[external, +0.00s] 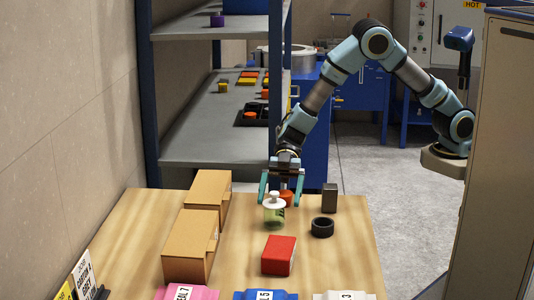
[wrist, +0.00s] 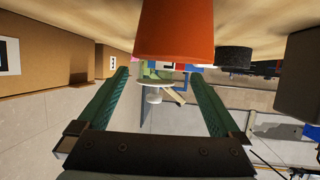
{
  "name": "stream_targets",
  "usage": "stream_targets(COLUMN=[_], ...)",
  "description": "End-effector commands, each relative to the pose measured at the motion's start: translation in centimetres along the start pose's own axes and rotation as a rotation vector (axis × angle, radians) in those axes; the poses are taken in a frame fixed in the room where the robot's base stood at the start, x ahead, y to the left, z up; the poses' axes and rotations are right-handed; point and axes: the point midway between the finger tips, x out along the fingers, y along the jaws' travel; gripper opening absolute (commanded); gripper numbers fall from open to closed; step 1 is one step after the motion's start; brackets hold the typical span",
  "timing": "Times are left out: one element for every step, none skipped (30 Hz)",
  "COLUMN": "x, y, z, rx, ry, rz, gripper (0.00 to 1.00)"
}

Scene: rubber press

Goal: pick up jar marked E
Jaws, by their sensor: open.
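A small clear jar (external: 274,211) with a white knobbed lid and a green label stands on the wooden table. I cannot read a letter on it. In the wrist view, which is upside down, its white lid and green part (wrist: 154,88) show between the fingers. My gripper (external: 281,203) points down at the jar with its fingers apart and nothing clamped. In the wrist view the open fingers (wrist: 155,73) frame the jar; contact cannot be told. An orange cylinder (external: 287,196) stands just behind the jar and looms close in the wrist view (wrist: 175,32).
A dark block (external: 329,198) and black ring (external: 322,228) stand right of the jar. A red box (external: 279,255) is in front. Cardboard boxes (external: 190,247) stand left. Pink, blue and white bins line the front edge. Grey shelves (external: 215,148) rise behind the table.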

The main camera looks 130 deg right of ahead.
Motion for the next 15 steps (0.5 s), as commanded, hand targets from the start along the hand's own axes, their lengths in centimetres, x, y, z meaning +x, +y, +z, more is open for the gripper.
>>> stream_targets(x=[0.4,0.7,1.1,1.5,2.0,2.6,3.0,3.5,4.0,4.4,4.7,5.0,5.2,5.3,5.4], y=[0.0,0.1,0.1,0.2,0.2,0.3,0.4,0.4,0.4,0.5,0.5,0.5,0.5,0.5,0.5], z=[-0.1,-0.2,-0.3,-0.4,-0.4,-0.5,-0.6,-0.6,-0.5,-0.5,-0.4,-0.4,-0.4,-0.3,-0.3], rx=[0.000,0.000,-0.001,-0.001,0.000,-0.001,-0.001,0.000,-0.001,-0.001,0.000,0.000,0.000,0.000,0.000], ry=[-0.001,-0.001,0.000,0.000,-0.001,-0.001,0.000,-0.001,-0.001,-0.001,-0.001,-0.001,-0.001,-0.001,0.000], rz=[-0.001,-0.001,-0.002,-0.002,-0.003,-0.003,-0.003,-0.003,-0.002,-0.001,0.000,0.000,0.000,0.000,0.000], gripper=[1.00,1.00,1.00,1.00,1.00,1.00,1.00,1.00,1.00,1.00,1.00,1.00,1.00,1.00,1.00])
